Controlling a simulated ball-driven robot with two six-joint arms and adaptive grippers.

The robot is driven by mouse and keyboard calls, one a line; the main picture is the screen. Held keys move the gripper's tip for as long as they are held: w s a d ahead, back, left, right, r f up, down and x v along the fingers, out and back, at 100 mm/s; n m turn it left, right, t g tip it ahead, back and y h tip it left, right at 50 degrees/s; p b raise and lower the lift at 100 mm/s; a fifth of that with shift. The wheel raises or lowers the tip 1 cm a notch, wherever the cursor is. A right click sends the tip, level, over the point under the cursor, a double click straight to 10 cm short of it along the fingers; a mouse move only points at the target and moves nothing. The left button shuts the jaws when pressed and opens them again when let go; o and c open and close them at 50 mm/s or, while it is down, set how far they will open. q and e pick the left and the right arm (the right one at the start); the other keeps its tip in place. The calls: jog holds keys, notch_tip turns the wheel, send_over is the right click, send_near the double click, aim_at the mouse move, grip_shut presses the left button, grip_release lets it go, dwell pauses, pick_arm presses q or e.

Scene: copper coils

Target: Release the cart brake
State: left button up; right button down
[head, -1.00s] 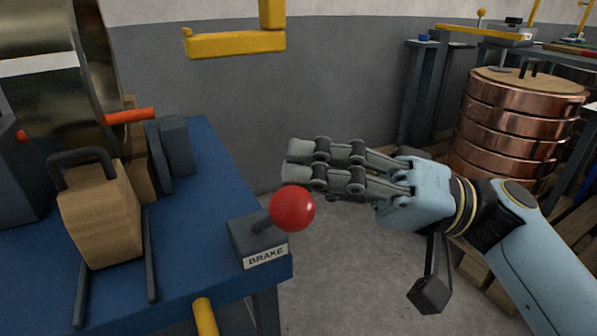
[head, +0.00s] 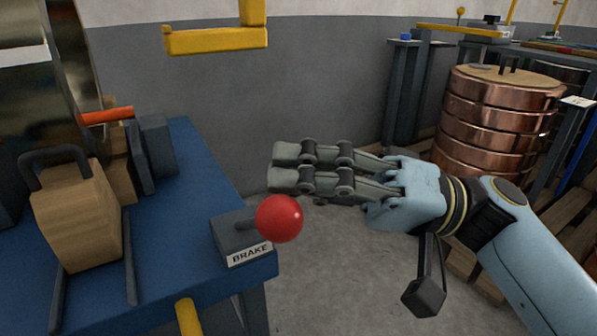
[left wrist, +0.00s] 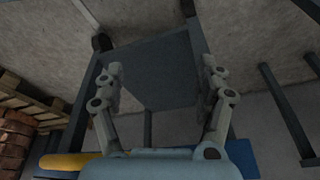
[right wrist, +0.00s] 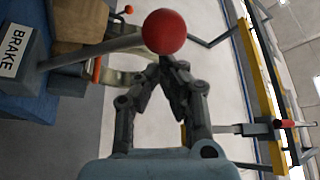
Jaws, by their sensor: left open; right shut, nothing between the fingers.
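The brake lever has a red ball knob (head: 279,218) on a short dark rod. The rod leans right out of a grey box labelled BRAKE (head: 240,240) at the blue cart's (head: 190,255) right corner. My right gripper (head: 272,167) is shut and empty, its fingers pointing left just above and behind the knob in the head view. In the right wrist view the knob (right wrist: 164,32) shows just past the closed fingertips (right wrist: 166,62); I cannot tell whether they touch. My left gripper (left wrist: 162,70) is open and empty in the left wrist view, outside the head view.
A wooden block with a dark handle (head: 75,215) and an orange-ended bar (head: 107,116) are on the cart's left. A copper coil stack (head: 495,125) stands on pallets at the right. A yellow bracket (head: 215,40) hangs above. Bare floor (head: 330,270) lies right of the cart.

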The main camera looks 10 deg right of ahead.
pick_arm(q)
jog(key=shift+g, duration=0.5)
jog(key=f, duration=0.1)
jog(key=s+f+p, duration=0.1)
jog(key=f+p, duration=0.1)
jog(key=shift+s+a+f, duration=0.35)
pick_arm(e)
jog(key=w+d, duration=0.1)
jog(key=d, duration=0.8)
jog(key=shift+w+d+f, duration=0.15)
jog(key=shift+w+f, duration=0.25)
jog(key=shift+f, duration=0.05)
